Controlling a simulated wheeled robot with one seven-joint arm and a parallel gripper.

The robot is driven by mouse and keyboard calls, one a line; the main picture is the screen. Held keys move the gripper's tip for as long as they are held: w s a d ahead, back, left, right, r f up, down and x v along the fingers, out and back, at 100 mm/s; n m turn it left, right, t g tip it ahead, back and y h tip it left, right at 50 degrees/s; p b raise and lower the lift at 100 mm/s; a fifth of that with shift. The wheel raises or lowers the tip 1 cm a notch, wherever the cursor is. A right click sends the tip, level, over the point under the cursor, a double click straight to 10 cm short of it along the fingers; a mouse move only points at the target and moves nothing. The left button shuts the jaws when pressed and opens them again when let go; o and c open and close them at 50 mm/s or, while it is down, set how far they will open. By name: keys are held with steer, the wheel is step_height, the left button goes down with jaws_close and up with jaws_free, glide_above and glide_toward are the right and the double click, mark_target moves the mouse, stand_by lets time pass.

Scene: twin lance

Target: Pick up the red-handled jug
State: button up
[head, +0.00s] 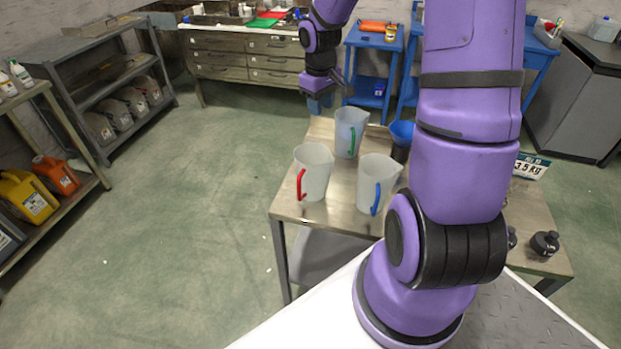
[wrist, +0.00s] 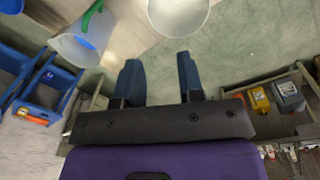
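The red-handled jug (head: 313,171) is a translucent white jug standing upright at the left edge of the table, its red handle on its near left side. A green-handled jug (head: 351,131) stands behind it and a blue-handled jug (head: 376,184) to its right. My gripper (head: 326,97) is above and beyond the jugs, apart from them. In the wrist view its two dark blue fingers (wrist: 159,75) are spread with nothing between them. A pale jug (wrist: 178,14), likely the red-handled one, is cut off at the top there, its handle not visible. The green-handled jug (wrist: 84,40) is at upper left.
The jugs share the table (head: 284,207) with a blue funnel-like item (head: 402,131) and black items (head: 545,243) at right. My arm covers much of the table's right part. Blue carts (head: 373,66) and a drawer bench (head: 240,58) stand behind. Floor at left is open.

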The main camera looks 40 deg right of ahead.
steer(key=y, duration=0.1)
glide_above(323, 146)
steer(key=f, duration=0.8)
steer(key=shift+s+f, duration=0.1)
steer(key=shift+s, duration=0.1)
step_height(323, 146, down, 5)
steer(key=shift+f, duration=0.1)
steer(key=shift+w+f, duration=0.2)
steer(key=shift+f, duration=2.55)
jaws_close()
